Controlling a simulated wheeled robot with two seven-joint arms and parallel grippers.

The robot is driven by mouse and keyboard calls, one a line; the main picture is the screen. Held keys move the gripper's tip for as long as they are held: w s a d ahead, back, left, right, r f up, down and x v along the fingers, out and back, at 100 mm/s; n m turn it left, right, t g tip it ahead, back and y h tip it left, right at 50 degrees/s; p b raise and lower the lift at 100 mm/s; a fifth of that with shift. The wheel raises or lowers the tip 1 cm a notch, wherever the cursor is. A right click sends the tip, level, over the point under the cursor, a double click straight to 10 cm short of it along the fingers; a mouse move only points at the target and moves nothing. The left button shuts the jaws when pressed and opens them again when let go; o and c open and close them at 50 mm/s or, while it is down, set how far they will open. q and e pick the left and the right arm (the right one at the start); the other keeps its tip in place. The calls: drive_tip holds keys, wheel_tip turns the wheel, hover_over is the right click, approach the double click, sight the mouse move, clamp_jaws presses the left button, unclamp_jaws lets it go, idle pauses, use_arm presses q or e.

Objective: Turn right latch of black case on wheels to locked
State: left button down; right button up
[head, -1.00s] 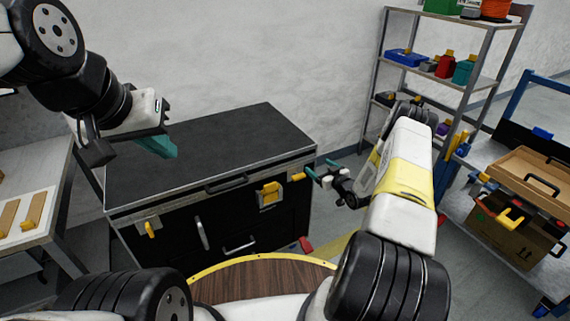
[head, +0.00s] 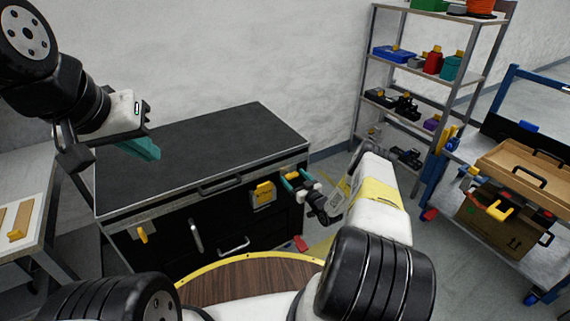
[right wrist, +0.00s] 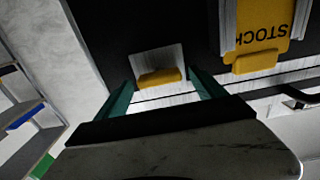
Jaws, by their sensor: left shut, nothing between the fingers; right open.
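The black case (head: 200,150) stands against the wall with a light metal strip along its front edge. Its right latch is a yellow tab (right wrist: 158,77) on a pale plate in the right wrist view. In the head view it is mostly hidden behind my right gripper (head: 294,181). That gripper is open, its teal fingers on either side of the tab; I cannot tell whether they touch it. The left latch (head: 142,235) is a yellow tab hanging down on the case front. My left gripper (head: 145,149) is shut and empty above the case's left part.
A yellow STOCK tag (head: 263,193) hangs on the case front left of my right gripper; it also shows in the wrist view (right wrist: 262,30). A round wooden top (head: 245,278) is in front. Shelves (head: 420,75) and a blue-framed bench (head: 515,170) stand to the right.

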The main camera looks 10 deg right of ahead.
drive_tip(key=shift+w, duration=0.1)
drive_tip(key=c, duration=1.4)
drive_tip(key=shift+o, duration=0.2)
drive_tip(key=shift+m, duration=0.3)
drive_tip(key=m, duration=0.3)
drive_tip(key=shift+d+m, duration=0.1)
drive_tip(key=shift+m, duration=0.2)
drive_tip(key=m, duration=0.4)
drive_tip(key=shift+d+f+m, duration=0.1)
drive_tip(key=shift+m, duration=0.2)
drive_tip(key=m, duration=0.9)
drive_tip(key=shift+f, duration=0.15)
